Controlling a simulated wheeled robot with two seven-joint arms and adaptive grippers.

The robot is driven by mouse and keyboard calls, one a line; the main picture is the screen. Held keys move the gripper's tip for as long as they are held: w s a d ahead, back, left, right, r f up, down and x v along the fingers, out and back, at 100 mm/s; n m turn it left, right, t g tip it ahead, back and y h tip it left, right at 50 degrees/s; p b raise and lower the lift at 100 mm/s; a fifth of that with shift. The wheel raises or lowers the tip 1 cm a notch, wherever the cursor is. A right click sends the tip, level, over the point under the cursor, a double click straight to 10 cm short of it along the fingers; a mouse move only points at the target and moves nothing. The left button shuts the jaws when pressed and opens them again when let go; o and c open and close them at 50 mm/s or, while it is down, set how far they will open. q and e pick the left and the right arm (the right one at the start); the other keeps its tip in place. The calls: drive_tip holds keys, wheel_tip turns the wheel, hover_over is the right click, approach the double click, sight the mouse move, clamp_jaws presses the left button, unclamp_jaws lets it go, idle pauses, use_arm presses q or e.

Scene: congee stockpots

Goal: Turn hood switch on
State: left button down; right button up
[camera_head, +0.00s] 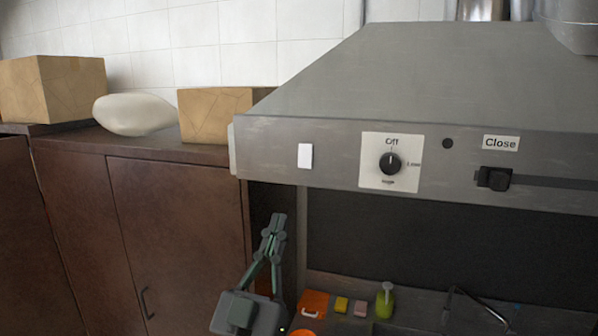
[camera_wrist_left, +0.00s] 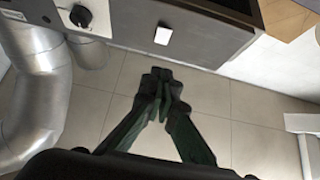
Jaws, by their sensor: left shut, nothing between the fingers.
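The grey hood (camera_head: 270,145) spans the upper right of the head view. A small white rectangular switch (camera_head: 305,156) sits on its front face near the left end. The switch also shows near the top of the left wrist view (camera_wrist_left: 163,35). My left gripper (camera_head: 276,222) is shut and empty, pointing up. In the head view it appears below and left of the switch; in the left wrist view its fingertips (camera_wrist_left: 157,77) appear just below the switch, apart from it. I cannot tell the switch's on or off position. My right gripper is not in view.
Right of the switch are a black knob (camera_head: 390,163) marked "Off" and a black slider (camera_head: 494,178) under a "Close" label. Brown cabinets (camera_head: 180,230) stand left, carrying cardboard boxes (camera_head: 55,88) and a white sack (camera_head: 134,114). A green bottle (camera_head: 385,301) stands below the hood.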

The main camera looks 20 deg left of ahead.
use_arm(q)
drive_tip(key=shift+w, duration=0.1)
drive_tip(key=p, duration=0.5)
approach(304, 161)
wheel_tip(304, 161, up, 5)
drive_tip(key=w, duration=0.1)
drive_tip(key=shift+w+f+p, duration=0.25)
drive_tip(key=shift+w+p, duration=0.1)
drive_tip(key=shift+w, duration=0.25)
drive_tip(key=shift+w+f+p, duration=0.2)
drive_tip(key=shift+w+p, duration=0.1)
drive_tip(key=shift+w, duration=0.35)
drive_tip(key=shift+w+d+f, duration=0.1)
drive_tip(key=shift+w+f, duration=0.05)
drive_tip(key=shift+w, duration=0.35)
drive_tip(key=shift+f, duration=0.1)
